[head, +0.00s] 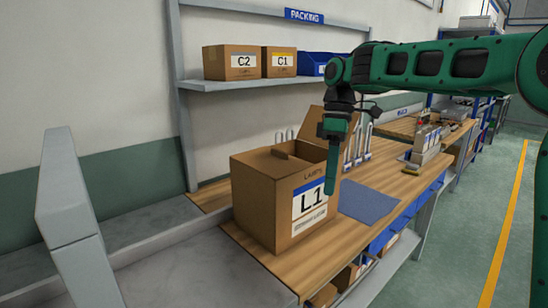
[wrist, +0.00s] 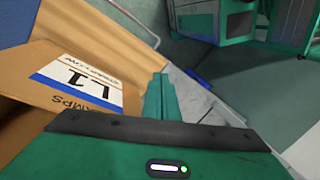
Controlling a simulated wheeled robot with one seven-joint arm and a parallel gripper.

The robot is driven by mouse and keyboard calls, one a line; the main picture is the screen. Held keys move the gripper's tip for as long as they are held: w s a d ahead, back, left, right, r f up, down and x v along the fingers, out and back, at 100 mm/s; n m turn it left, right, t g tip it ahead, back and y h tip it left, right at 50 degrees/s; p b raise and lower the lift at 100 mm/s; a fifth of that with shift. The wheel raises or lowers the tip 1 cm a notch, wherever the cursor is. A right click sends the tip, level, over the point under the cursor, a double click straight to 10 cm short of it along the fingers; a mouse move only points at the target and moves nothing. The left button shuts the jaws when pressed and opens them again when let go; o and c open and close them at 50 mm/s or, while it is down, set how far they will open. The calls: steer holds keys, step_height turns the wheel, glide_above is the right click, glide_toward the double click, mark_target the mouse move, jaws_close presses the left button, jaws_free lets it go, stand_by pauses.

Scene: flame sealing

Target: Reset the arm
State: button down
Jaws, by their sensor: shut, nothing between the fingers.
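My green arm reaches in from the right in the head view. My gripper (head: 330,188) points down in front of the open cardboard box labelled L1 (head: 262,211), near its right front edge. Its fingers are together with nothing between them. In the wrist view the closed fingers of my gripper (wrist: 159,90) show at the middle, beside the L1 box (wrist: 40,112). I cannot tell whether the fingers touch the box. The box has raised flaps, and its inside is hidden.
The L1 box stands on a wooden workbench (head: 285,266). A blue mat (head: 367,204) lies to its right. Boxes C2 (head: 230,62) and C1 (head: 279,61) sit on the shelf above. Items crowd the bench farther back. Open floor (head: 470,225) lies to the right.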

steer(key=s+d+f+m+t+h, duration=0.1)
steer(key=s+d+f+m, duration=0.3)
steer(key=s+d+m, duration=0.6)
steer(key=s+d+f+m+t, duration=0.1)
steer(key=s+d+f+m, duration=0.45)
steer(key=s+d, duration=0.75)
steer(key=s+d+f+m+t, duration=0.1)
steer(key=s+d+f+m, duration=0.3)
steer(key=s, duration=0.4)
steer(key=shift+s+d+f+m, duration=0.35)
steer(key=shift+f+m, duration=0.1)
steer(key=shift+m, duration=0.1)
